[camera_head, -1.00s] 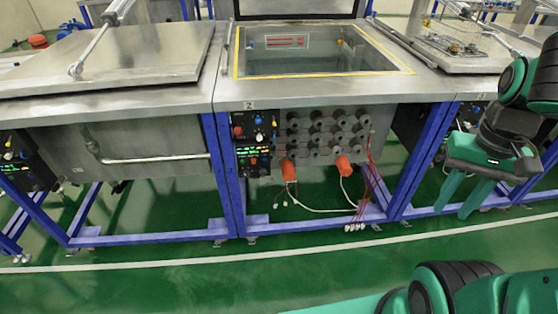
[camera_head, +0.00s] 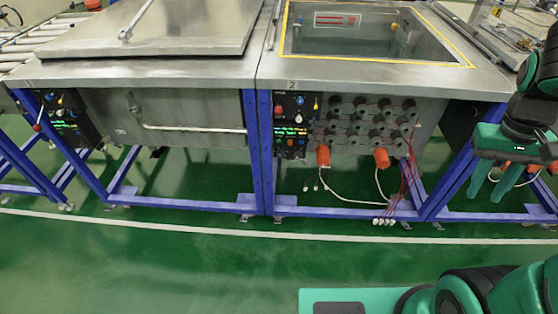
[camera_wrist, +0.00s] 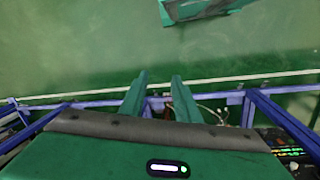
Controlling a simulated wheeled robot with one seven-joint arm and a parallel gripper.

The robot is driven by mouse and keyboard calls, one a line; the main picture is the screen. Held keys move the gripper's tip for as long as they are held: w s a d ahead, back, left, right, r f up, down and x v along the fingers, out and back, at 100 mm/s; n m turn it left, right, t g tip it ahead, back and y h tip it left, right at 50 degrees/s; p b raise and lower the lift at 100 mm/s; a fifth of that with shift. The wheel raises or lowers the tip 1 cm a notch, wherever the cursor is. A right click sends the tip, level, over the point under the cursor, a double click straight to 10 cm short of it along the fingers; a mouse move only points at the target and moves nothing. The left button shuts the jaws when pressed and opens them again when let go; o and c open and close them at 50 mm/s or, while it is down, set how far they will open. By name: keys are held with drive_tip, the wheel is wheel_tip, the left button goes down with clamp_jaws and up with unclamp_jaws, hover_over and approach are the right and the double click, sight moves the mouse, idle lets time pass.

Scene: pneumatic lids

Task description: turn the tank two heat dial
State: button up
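Tank two (camera_head: 375,80) is the open tank with a yellow-edged opening and a "2" on its front. Its dark control panel (camera_head: 290,124) is at the left of its front, with a red knob, other small knobs and green displays. Which knob is the heat dial is too small to tell. My gripper (camera_head: 484,194) is at the right edge, pointing down, well right of this panel and apart from it. In the wrist view, the two green fingers (camera_wrist: 159,76) are apart with nothing between them.
A tank with a closed lid (camera_head: 165,30) stands to the left, with its own panel (camera_head: 62,122) and a pipe. Blue frame legs (camera_head: 257,160) stand between the tanks. Orange plugs (camera_head: 323,155) and cables hang below tank two.

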drive_tip(key=w+a+f+n+t+h, duration=0.1)
drive_tip(key=w+a+f+n+h, duration=0.15)
drive_tip(key=w+f, duration=0.35)
drive_tip(key=w+a+f+n+t+h, duration=0.1)
drive_tip(key=w+a+f+n+h, duration=0.2)
drive_tip(key=w, duration=0.5)
drive_tip(key=w+a+f+n+h, duration=0.25)
drive_tip(key=w+f+n, duration=0.25)
drive_tip(key=w, duration=0.3)
drive_tip(key=n+t+y, duration=0.9)
drive_tip(key=n+t, duration=0.8)
drive_tip(key=n, duration=0.9)
approach(281, 156)
drive_tip(key=shift+m, duration=0.25)
drive_tip(key=w, duration=0.8)
drive_tip(key=shift+w+r, duration=0.1)
drive_tip(key=shift+r, duration=0.05)
drive_tip(key=shift+c, duration=0.5)
